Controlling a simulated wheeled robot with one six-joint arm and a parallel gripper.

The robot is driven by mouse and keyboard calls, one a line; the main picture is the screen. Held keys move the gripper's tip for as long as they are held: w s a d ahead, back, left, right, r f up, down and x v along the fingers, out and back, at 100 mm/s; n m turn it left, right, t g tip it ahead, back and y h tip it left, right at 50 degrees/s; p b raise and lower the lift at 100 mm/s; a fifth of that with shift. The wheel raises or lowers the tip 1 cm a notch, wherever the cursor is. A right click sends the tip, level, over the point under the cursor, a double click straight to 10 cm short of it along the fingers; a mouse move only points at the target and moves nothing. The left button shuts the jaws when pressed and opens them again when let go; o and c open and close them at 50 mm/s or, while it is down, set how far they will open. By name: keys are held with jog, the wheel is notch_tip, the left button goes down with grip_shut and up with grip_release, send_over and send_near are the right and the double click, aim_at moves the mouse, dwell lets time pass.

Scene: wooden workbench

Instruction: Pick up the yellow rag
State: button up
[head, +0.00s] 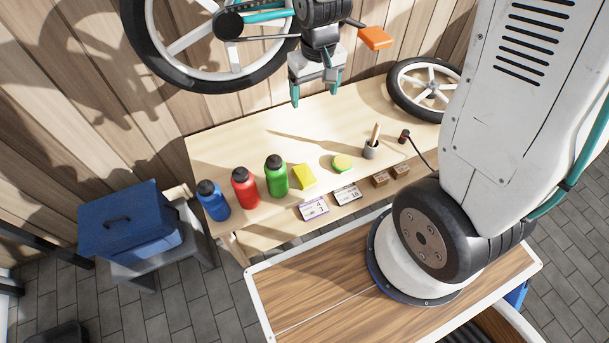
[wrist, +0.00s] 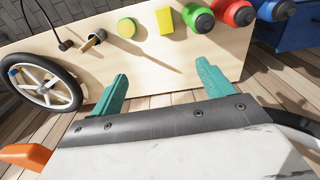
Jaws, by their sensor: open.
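The yellow rag (head: 304,177) is a small flat yellow rectangle lying on the wooden workbench (head: 235,150), just right of the green bottle. It also shows in the wrist view as a yellow rectangle (wrist: 165,21) near the top, between the green-yellow round item and the green bottle. My gripper (head: 316,92) has teal fingers and hangs above the back edge of the bench, well apart from the rag. In the wrist view its fingers (wrist: 160,80) are spread wide with nothing between them.
Blue (head: 213,200), red (head: 245,188) and green (head: 276,176) bottles stand left of the rag. A round green-yellow item (head: 342,163), a grey cup (head: 371,149) and a wheel (head: 425,88) are to its right. The bench's back left is clear.

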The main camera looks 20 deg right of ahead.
send_over(305, 173)
jog(key=w, duration=0.1)
notch_tip(305, 173, down, 14)
jog(key=shift+g, duration=0.3)
jog(key=f, duration=1.4)
jog(key=s+f, duration=0.1)
jog(key=f, duration=0.6)
jog(key=shift+f, duration=0.35)
jog(key=c, duration=1.1)
